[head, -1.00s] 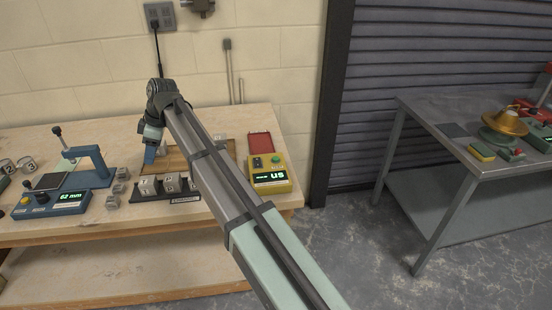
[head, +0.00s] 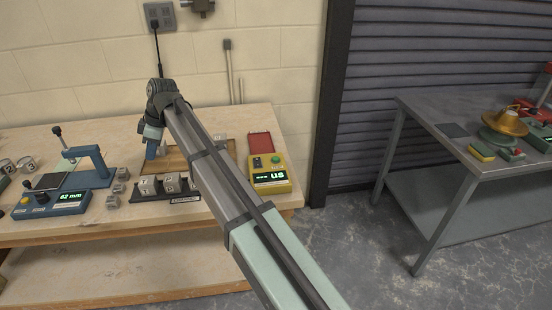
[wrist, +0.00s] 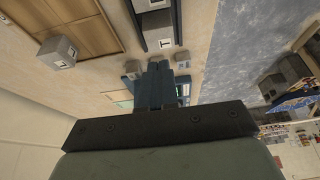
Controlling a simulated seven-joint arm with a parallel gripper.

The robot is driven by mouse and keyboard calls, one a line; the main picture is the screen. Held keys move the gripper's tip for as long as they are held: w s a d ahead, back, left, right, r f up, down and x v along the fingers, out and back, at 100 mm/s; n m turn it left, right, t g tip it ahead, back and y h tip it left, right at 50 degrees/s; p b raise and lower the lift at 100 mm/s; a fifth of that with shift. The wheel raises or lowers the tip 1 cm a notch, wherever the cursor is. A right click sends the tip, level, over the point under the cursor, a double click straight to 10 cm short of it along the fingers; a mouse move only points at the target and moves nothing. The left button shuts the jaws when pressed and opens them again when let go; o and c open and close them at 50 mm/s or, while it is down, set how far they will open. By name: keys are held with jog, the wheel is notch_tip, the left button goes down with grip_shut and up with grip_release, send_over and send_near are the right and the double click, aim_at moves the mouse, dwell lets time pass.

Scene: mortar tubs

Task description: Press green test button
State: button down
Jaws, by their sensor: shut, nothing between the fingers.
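A yellow tester (head: 270,181) sits near the right end of the wooden bench, with a lit green display. A round green button (head: 276,159) is on its upper right face, beside a dark part. My gripper (head: 151,151) is shut and empty over the wooden tray, to the left of the tester and well apart from the button. In the wrist view the closed blue fingers (wrist: 156,82) point down past several lettered grey cubes. I cannot make out the tester or its button in that view.
A dark rack (head: 172,196) of lettered cubes stands between my gripper and the bench's front edge. A blue gauge (head: 52,203) reading 62 mm and a blue press frame (head: 98,163) stand left. A red panel (head: 262,145) is behind the tester. A metal table (head: 440,110) stands right.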

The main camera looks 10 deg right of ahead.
dwell(0.6)
jog(key=w+d+m+t, duration=0.1)
jog(key=w+d, duration=0.2)
jog(key=d, duration=0.6)
jog(key=w+d+m, duration=0.2)
jog(key=w+d, duration=0.2)
jog(key=d, duration=0.6)
jog(key=s+d+m+t, duration=0.1)
jog(key=d+m+t, duration=0.2)
jog(key=d+m, duration=0.5)
jog(key=s+d+r+m+t+y, duration=0.1)
jog(key=s+d+m+t, duration=0.1)
jog(key=d+m, duration=0.6)
jog(key=shift+d+r+m+t, duration=0.35)
jog(key=shift+d+t, duration=0.35)
jog(key=shift+d, duration=1.5)
